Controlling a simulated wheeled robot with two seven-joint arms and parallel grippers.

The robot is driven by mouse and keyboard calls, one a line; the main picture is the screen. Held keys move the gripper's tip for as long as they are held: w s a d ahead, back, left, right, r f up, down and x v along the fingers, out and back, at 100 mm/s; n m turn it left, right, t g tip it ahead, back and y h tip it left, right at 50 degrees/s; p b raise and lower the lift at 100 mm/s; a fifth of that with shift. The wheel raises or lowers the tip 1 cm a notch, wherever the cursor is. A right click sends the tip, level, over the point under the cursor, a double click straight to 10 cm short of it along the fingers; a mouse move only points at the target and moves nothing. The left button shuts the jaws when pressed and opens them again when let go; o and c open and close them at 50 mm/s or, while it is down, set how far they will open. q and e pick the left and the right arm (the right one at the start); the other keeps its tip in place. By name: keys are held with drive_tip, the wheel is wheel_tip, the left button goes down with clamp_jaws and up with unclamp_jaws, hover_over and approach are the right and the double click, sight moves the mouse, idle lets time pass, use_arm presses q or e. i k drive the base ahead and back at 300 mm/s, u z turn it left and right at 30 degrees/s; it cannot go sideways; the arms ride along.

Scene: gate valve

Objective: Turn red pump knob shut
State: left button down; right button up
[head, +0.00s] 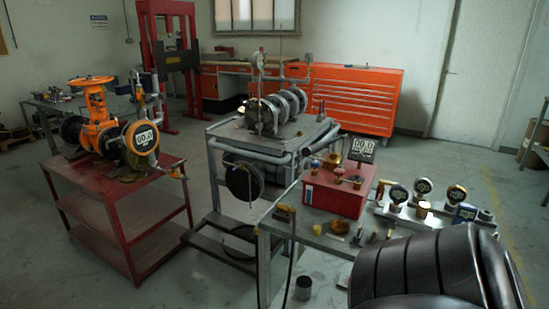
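Several small fittings and knobs sit on the top, including one with a blue and reddish tint (314,164). They are too small to tell which is the red knob or how far it is turned. Neither of my grippers is in view, and nothing I can see touches the pump.
Round gauges (398,194) and small fittings crowd the bench right of the pump. A large black ribbed shape (430,268) covers the bench's near right part. An orange gate valve (97,115) stands on a red cart (112,200) at left. A grey machine cart (225,130) stands behind.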

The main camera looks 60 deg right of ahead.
sight(338, 173)
drive_tip(key=z, duration=0.55)
drive_tip(key=i, duration=1.3)
drive_tip(key=z, duration=1.1)
